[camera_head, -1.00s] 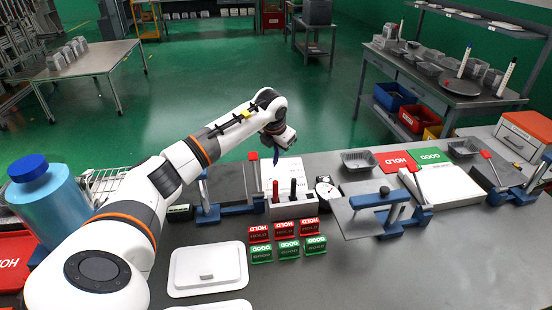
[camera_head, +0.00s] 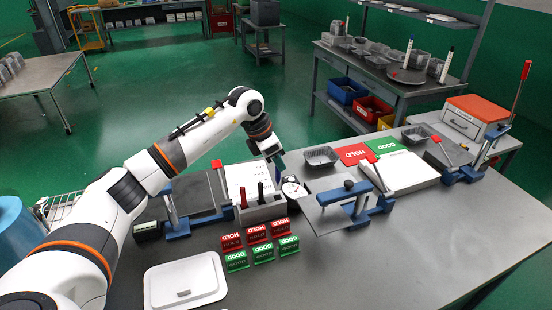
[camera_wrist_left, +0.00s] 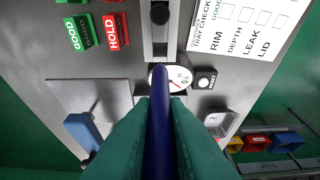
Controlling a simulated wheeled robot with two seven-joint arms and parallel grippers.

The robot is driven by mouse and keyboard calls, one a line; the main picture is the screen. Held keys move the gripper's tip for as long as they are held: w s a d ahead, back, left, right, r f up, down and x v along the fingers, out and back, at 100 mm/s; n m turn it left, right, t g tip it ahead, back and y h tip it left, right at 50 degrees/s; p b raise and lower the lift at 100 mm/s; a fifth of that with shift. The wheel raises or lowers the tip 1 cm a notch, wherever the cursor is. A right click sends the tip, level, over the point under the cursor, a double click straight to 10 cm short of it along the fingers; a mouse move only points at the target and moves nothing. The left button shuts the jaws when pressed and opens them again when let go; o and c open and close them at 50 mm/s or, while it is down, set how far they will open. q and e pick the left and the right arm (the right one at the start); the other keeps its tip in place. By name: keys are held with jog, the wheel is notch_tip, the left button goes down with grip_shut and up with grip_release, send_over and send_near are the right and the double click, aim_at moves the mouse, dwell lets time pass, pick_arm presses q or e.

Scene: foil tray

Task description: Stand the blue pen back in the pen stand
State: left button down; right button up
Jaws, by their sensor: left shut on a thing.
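My left gripper (camera_head: 274,154) is shut on the blue pen (camera_wrist_left: 158,130). In the left wrist view the pen lies between the two teal fingers, its rounded end pointing away from the hand. In the head view the pen mostly merges with the dark fingers. The pen stand (camera_head: 264,213) is a grey block on the bench, holding an upright red pen (camera_head: 243,197) and an upright black pen (camera_head: 261,193). The gripper is above the bench, up and to the right of the stand. The stand (camera_wrist_left: 148,45) also shows in the left wrist view. My right gripper is out of view.
A round dial gauge (camera_head: 291,190) sits right of the stand, in line with the pen end in the wrist view. A printed checklist (camera_head: 241,175) stands behind the stand. Red and green signs (camera_head: 258,232) are in front. A blue clamp fixture (camera_head: 350,210) is to the right.

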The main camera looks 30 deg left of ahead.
aim_at(277, 180)
pick_arm(q)
jog(key=shift+f+b, duration=2.65)
jog(key=shift+f, duration=1.8)
jog(key=shift+f+b, duration=0.35)
jog(key=shift+f, duration=0.1)
jog(key=c, duration=1.3)
grip_release()
jog(key=shift+c, duration=0.2)
jog(key=shift+r, duration=0.1)
jog(key=shift+r+p, duration=1.85)
jog(key=shift+r, duration=1.05)
